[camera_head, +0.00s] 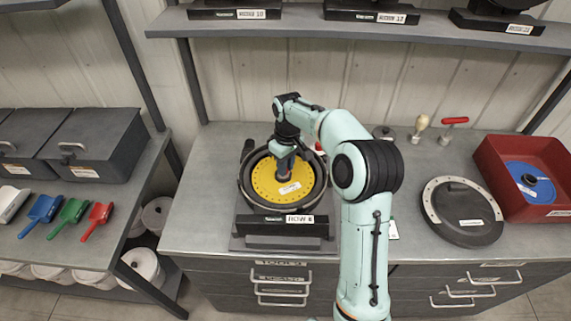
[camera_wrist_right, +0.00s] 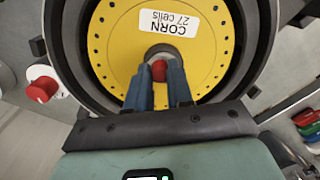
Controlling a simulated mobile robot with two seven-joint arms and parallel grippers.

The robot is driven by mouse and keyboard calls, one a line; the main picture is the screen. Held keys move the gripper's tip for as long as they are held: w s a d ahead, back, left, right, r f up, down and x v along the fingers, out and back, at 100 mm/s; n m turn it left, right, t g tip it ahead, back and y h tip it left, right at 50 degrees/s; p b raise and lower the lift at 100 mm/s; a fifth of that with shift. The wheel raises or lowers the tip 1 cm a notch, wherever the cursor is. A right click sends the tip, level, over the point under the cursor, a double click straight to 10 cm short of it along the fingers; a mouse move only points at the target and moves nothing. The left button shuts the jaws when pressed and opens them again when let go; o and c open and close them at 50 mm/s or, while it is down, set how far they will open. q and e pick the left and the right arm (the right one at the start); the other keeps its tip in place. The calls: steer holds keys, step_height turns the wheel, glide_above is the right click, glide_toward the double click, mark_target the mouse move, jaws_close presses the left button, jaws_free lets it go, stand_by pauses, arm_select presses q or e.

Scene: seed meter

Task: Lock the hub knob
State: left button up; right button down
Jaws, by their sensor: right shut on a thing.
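The yellow seed plate (camera_head: 264,186) lies inside the black round meter housing (camera_head: 246,203) on the bench. In the right wrist view the plate (camera_wrist_right: 112,62) carries a white label reading CORN 27 cells. The red hub knob (camera_wrist_right: 158,70) is at the plate's centre, ringed by a grey hub. My right gripper (camera_head: 284,172) reaches down over the hub. In the right wrist view the blue fingers of my right gripper (camera_wrist_right: 158,84) are shut on the knob, one on each side. The knob's lower part is hidden. My left gripper is not in view.
Right of my arm are a black round cover (camera_head: 462,208) and a red bin (camera_head: 498,178) holding a blue disc (camera_head: 520,178). A shelf (camera_head: 360,33) hangs above. Coloured scoops (camera_head: 72,212) lie on the left bench.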

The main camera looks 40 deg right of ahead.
steer(key=shift+s+m, duration=0.1)
steer(key=shift+m, duration=1.1)
steer(key=c, duration=1)
jaws_free()
steer(key=shift+r, duration=0.1)
step_height(320, 180, up, 13)
steer(key=shift+d, duration=0.35)
